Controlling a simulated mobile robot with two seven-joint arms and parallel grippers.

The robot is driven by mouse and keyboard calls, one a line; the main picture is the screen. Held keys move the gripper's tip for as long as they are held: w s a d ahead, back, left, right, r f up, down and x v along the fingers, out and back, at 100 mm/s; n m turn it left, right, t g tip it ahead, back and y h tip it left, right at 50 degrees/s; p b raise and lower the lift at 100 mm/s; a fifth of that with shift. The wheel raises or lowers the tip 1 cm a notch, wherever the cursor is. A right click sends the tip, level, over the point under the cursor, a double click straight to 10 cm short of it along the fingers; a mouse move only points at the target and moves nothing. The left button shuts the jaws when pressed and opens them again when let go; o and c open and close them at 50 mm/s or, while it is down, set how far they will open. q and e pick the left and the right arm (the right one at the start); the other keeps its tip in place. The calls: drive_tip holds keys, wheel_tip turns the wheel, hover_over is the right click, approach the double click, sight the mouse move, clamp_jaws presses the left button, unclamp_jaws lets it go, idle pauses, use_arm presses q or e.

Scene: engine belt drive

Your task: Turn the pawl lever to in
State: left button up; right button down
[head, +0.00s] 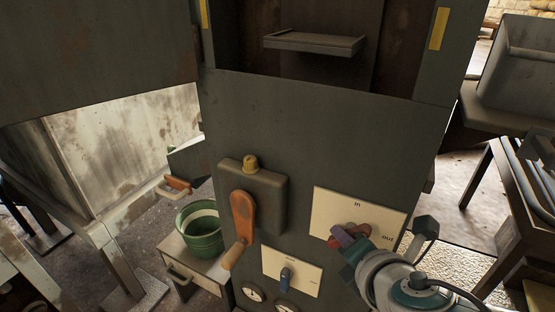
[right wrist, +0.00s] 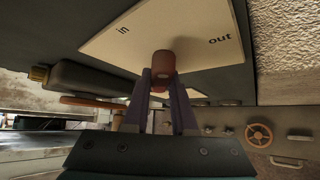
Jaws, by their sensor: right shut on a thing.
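The pawl lever (head: 366,229) is red-brown and sits on a pale plate (head: 330,205) on the front of the dark grey cabinet. The plate reads "in" at its top and "out" at its right. My right gripper (head: 345,237) is shut on the lever, with purple fingers on either side of it. In the right wrist view the lever's rounded end (right wrist: 163,62) shows between the fingers (right wrist: 162,88), below the two labels. The fingers hide much of the lever in the head view, so I cannot tell its exact angle. My left gripper is out of view.
Left of the plate, an orange crank (head: 243,215) with a wooden grip juts from a grey box. A smaller plate with a blue switch (head: 286,277) and gauges (head: 254,293) lies below. A green bucket (head: 203,238) stands on a small cabinet at the left.

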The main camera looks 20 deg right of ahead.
drive_tip(key=shift+r+n+g+h+p, duration=0.3)
drive_tip(key=shift+n+g+h+p, duration=0.15)
drive_tip(key=shift+g+p, duration=0.3)
drive_tip(key=shift+f+n+g+h+p, duration=0.15)
drive_tip(key=shift+n+g+h+p, duration=0.1)
drive_tip(key=shift+n+g+p, duration=0.25)
drive_tip(key=shift+f+n+g+h, duration=0.1)
drive_tip(key=shift+n+g+h, duration=0.15)
drive_tip(key=shift+g+h, duration=0.2)
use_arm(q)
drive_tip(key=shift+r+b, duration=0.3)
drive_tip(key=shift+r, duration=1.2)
use_arm(e)
drive_tip(key=shift+s+f+n+g+h, duration=0.15)
drive_tip(key=shift+n+g+h, duration=0.45)
drive_tip(key=shift+g, duration=0.3)
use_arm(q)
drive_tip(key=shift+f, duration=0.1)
use_arm(e)
drive_tip(key=shift+d, duration=0.1)
drive_tip(key=c, duration=0.7)
unclamp_jaws()
